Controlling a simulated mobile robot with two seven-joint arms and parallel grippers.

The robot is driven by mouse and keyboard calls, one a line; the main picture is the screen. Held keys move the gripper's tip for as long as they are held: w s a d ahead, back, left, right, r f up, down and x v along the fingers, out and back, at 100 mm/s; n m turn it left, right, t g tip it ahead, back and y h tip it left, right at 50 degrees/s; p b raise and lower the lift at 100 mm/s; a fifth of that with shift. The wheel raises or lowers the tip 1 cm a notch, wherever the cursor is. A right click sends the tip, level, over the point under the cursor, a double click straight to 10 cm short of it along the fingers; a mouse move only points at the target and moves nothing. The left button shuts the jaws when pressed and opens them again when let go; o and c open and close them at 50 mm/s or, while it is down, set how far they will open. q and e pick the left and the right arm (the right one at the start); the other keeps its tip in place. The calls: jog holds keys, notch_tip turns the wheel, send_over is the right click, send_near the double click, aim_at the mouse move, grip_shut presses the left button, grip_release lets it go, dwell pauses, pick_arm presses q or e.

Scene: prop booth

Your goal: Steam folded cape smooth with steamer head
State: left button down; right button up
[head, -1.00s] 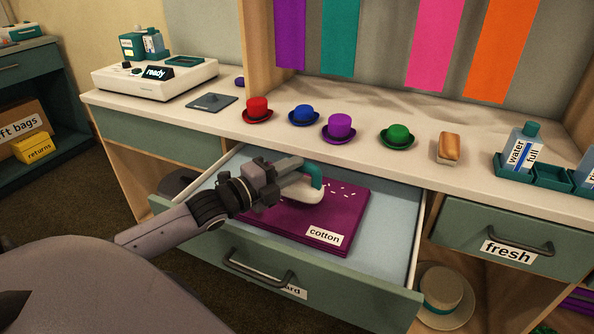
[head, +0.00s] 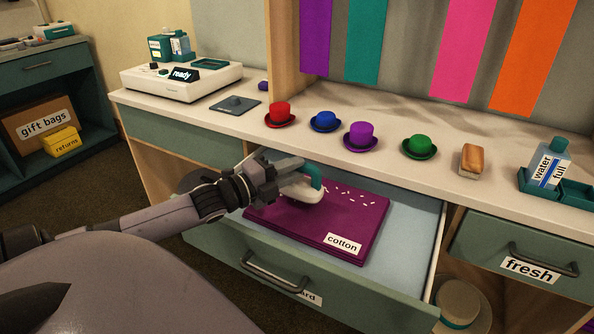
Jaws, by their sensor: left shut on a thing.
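The folded purple cape (head: 336,226) lies flat in the open drawer (head: 400,272), with a "cotton" label at its front edge and several small white marks on its back part. My left gripper (head: 300,182) is shut on the steamer head (head: 304,191), a white piece with a teal handle. The steamer head is over the cape's back left part, left of the white marks. I cannot tell whether it touches the cloth. My right gripper is not in view.
A steamer base (head: 182,80) reading "ready" stands on the counter at left, with a grey pad (head: 235,106) nearby. Several small hats, including a red one (head: 280,115), a brush (head: 472,160) and a "water full" bottle (head: 547,163) line the counter. The "fresh" drawer (head: 520,252) is shut.

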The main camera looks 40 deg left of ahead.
pick_arm(q)
jog(key=shift+s+a+r+p, duration=0.1)
jog(key=shift+s+a+p, duration=0.1)
jog(key=shift+a, duration=0.65)
jog(key=shift+s+a+p, duration=0.1)
jog(key=shift+s+a, duration=0.05)
jog(key=shift+a, duration=0.7)
jog(key=shift+s+a+r+p, duration=0.1)
jog(key=shift+s+a+p, duration=0.1)
jog(key=shift+a, duration=0.65)
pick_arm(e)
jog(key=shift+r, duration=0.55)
pick_arm(q)
jog(key=shift+f, duration=0.1)
notch_tip(320, 180, up, 15)
jog(key=p, duration=1.6)
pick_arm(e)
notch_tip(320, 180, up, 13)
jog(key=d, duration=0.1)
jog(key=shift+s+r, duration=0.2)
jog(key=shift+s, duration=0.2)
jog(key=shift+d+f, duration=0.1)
